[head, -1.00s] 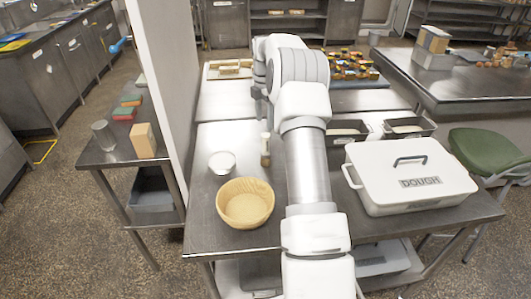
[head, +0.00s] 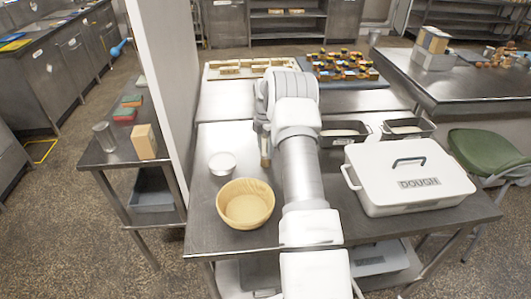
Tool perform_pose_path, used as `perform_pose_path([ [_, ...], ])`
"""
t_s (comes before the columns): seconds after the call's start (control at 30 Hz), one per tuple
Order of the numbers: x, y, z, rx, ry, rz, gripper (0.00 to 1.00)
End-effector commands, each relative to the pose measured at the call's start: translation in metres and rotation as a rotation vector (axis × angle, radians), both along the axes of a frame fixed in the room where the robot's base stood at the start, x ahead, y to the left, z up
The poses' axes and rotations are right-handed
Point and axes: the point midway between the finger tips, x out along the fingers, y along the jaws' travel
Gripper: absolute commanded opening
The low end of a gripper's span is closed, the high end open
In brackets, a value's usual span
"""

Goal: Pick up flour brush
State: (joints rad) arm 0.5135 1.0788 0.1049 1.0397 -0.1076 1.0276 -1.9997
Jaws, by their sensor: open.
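The flour brush (head: 265,158) stands on the steel table, with its brown lower end showing beside my arm. Its pale upper part is now hidden by my wrist and gripper. My gripper (head: 262,131) is open and points down at the top of the brush. The fingertips are small and partly covered by my arm, so I cannot tell whether they are around the handle or touching it.
A wooden bowl (head: 245,222) and a small white bowl (head: 222,164) stand left of the brush. A white dough box (head: 408,195) and two dark tins (head: 345,143) (head: 408,137) are to the right. A white wall (head: 168,80) edges the table's left side.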

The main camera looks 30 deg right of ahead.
Motion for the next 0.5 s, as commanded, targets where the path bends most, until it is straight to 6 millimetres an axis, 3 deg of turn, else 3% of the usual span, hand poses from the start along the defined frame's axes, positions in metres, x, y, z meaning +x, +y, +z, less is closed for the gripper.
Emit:
perform_pose_path([
  [0.13, 0.0002, 0.0001, 0.0003, 0.000, 0.000, 0.000, 0.64],
  [0.5, 0.0002, 0.0001, 0.0007, 0.000, 0.000, 0.001, 0.00],
])
